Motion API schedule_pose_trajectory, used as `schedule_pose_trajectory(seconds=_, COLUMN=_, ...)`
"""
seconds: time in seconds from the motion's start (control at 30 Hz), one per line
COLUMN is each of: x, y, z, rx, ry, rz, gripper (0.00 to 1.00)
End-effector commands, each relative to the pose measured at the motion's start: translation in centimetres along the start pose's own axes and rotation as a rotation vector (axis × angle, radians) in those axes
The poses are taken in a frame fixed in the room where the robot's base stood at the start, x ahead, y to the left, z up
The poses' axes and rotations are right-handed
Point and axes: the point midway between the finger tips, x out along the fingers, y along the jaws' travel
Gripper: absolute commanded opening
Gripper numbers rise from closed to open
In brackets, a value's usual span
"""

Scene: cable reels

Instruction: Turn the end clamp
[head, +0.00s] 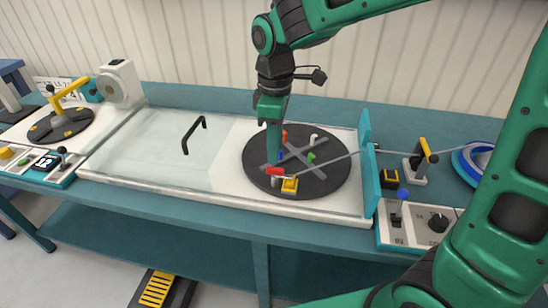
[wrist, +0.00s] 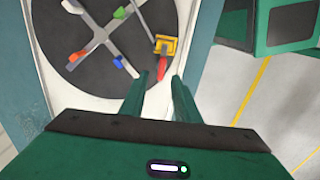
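The end clamp is a yellow block (head: 289,186) with a red lever (head: 275,171), near the front edge of the dark round turntable (head: 325,186). In the wrist view the yellow block (wrist: 166,43) lies beyond my fingertips, and the red lever (wrist: 162,71) points back toward the gap between them. A grey cable (head: 335,159) runs from the clamp area to the right. My gripper (head: 271,168) is over the front left of the turntable, and in the wrist view (wrist: 159,78) its fingers are apart with nothing held. Whether a finger touches the lever is unclear.
Coloured pegs, including a green one (head: 311,158), stand on the turntable's grey cross. A teal upright plate (head: 367,165) stands at its right. A clear cover with a black handle (head: 193,135) lies left. A control box (head: 418,226) and a yellow-handled lever (head: 426,155) are farther right.

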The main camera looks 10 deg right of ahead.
Motion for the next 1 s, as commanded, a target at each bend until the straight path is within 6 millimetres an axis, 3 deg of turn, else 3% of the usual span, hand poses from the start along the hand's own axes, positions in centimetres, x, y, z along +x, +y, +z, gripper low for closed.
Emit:
schedule_pose_trajectory(seconds=0.1, x=-2.2, y=0.1, z=-0.1, rx=0.001, ry=0.003, rz=0.003, gripper=0.29)
schedule_pose_trajectory(seconds=0.3, x=-4.6, y=0.1, z=0.0, rx=0.001, ry=0.001, rz=0.001, gripper=0.29)
schedule_pose_trajectory(seconds=0.77, x=-5.3, y=0.2, z=0.2, rx=0.007, ry=0.000, rz=0.001, gripper=0.29)
schedule_pose_trajectory(seconds=0.87, x=-5.3, y=0.6, z=1.7, rx=0.065, ry=-0.002, rz=0.004, gripper=0.29)
schedule_pose_trajectory(seconds=0.97, x=-5.2, y=1.4, z=5.7, rx=0.215, ry=-0.008, rz=0.010, gripper=0.29)
schedule_pose_trajectory(seconds=1.0, x=-5.1, y=1.7, z=7.9, rx=0.301, ry=-0.010, rz=0.014, gripper=0.29)
